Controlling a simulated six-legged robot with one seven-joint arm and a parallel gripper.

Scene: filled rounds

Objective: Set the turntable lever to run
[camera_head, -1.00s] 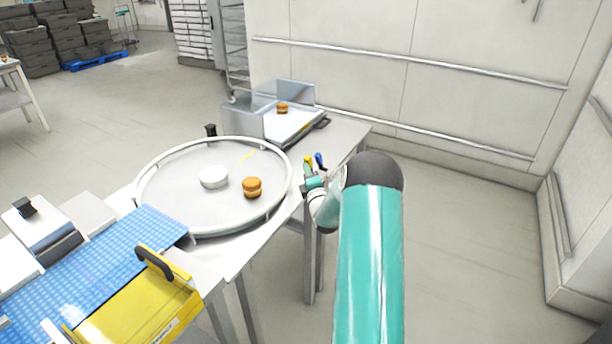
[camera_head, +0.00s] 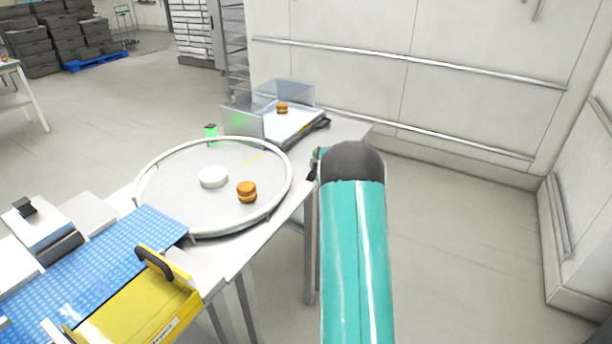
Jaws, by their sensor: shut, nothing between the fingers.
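The round grey turntable (camera_head: 190,205) has a pale raised rim and sits on the table. A white round piece (camera_head: 213,177) is at its middle, and a filled round (camera_head: 247,192) lies near its front right. A lamp post (camera_head: 211,133) behind the rim is lit green. My gripper (camera_head: 314,168) is a small dark shape at the table's right edge, beside the turntable. It is mostly hidden behind my teal arm and is shut and empty. The lever is hidden behind my arm, so its position cannot be seen.
A clear-walled tray (camera_head: 297,122) holding another filled round (camera_head: 282,108) stands at the table's back. A blue belt (camera_head: 100,265) and a yellow box with a black handle (camera_head: 140,305) are at front left. Floor to the right is free.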

